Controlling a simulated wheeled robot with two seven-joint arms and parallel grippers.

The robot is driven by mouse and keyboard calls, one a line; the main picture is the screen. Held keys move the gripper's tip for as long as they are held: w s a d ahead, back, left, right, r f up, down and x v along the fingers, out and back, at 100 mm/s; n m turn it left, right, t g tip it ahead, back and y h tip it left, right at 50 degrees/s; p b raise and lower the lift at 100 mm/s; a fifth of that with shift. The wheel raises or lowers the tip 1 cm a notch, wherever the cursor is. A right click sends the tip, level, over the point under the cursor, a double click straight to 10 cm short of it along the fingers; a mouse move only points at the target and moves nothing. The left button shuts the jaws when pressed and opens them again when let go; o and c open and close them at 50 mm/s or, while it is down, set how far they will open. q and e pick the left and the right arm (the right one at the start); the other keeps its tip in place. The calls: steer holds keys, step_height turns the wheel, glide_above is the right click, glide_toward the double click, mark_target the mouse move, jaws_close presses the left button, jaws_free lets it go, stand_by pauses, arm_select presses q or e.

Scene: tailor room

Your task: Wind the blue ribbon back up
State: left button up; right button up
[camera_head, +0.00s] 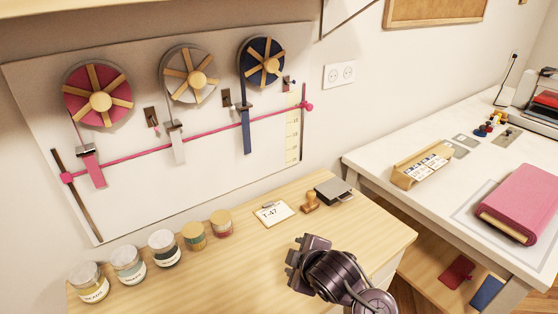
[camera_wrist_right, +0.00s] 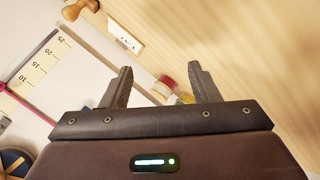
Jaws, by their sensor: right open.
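The blue reel (camera_head: 254,48) with tan spokes and a round tan hub (camera_head: 271,65) is at the right end of the wall board. The blue ribbon (camera_head: 247,139) hangs below it through a dark metal guide, its lower end below the pink cord. Part of the blue reel also shows at the lower left of the right wrist view (camera_wrist_right: 12,163). My right gripper (camera_head: 291,262) is over the wooden table, below and right of the ribbon and away from it. In the wrist view its fingers (camera_wrist_right: 162,85) are apart with nothing gripped. My left gripper is not in view.
Pink (camera_head: 84,99) and white (camera_head: 180,90) reels hang left of the blue one. A pink cord (camera_head: 217,131) crosses the board near a ruler strip (camera_head: 293,138). Several jars (camera_head: 163,248), a tag card (camera_head: 273,213) and a stamp (camera_head: 310,202) stand on the table.

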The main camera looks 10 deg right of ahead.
steer(key=w+a+r+n+t+y, duration=0.1)
steer(key=w+a+r+n+t, duration=0.15)
steer(key=w+r+n, duration=0.45)
steer(key=n+t+y, duration=0.4)
steer(key=n+t, duration=0.1)
steer(key=n, duration=1.6)
glide_toward(273, 65)
steer(key=w, duration=0.1)
steer(key=shift+g, duration=0.25)
steer(key=p+x, duration=0.1)
steer(key=x, duration=0.1)
steer(key=p+x, duration=0.1)
steer(key=x, duration=0.1)
steer(key=p+x, duration=0.1)
steer(key=x, duration=0.1)
steer(key=shift+w+r, duration=0.15)
steer(key=shift+r, duration=0.15)
steer(key=shift+w+a+f, duration=0.1)
steer(key=shift+w+a, duration=0.15)
steer(key=shift+w, duration=0.25)
